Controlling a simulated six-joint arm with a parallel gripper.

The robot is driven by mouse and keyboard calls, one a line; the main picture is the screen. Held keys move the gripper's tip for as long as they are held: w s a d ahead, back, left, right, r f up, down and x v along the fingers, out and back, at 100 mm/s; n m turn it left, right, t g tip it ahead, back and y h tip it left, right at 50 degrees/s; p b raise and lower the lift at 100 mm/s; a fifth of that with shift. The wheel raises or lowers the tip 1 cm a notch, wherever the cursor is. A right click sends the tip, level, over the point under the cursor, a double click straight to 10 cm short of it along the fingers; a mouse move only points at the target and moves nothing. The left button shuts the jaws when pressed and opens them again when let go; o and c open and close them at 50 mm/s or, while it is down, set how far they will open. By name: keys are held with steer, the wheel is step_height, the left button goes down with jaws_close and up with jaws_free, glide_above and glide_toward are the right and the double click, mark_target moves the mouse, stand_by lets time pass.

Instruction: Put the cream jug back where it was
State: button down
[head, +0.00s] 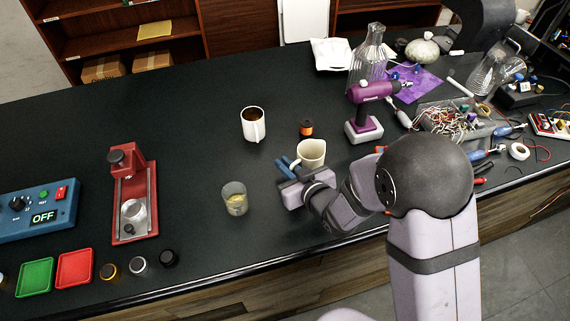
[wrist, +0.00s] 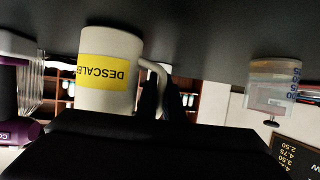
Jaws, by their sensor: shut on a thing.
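The cream jug (head: 314,151) stands upright near the middle of the dark bench in the head view, its inside looking empty. My gripper (head: 287,167) is at its left side, with blue fingers shut on its handle. In the wrist view, which is upside down, the jug (wrist: 105,75) carries a yellow label that seems to read DESCALER. The dark fingertips (wrist: 160,97) are at its handle there. I cannot tell whether the base touches the bench.
A white mug (head: 253,125) of dark liquid stands behind left, a small dark bottle with an orange band (head: 306,129) just behind. A glass (head: 235,199) is front left, a purple drill (head: 364,110) behind right.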

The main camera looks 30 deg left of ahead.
steer(key=shift+f, duration=0.15)
steer(key=c, duration=1.9)
jaws_free()
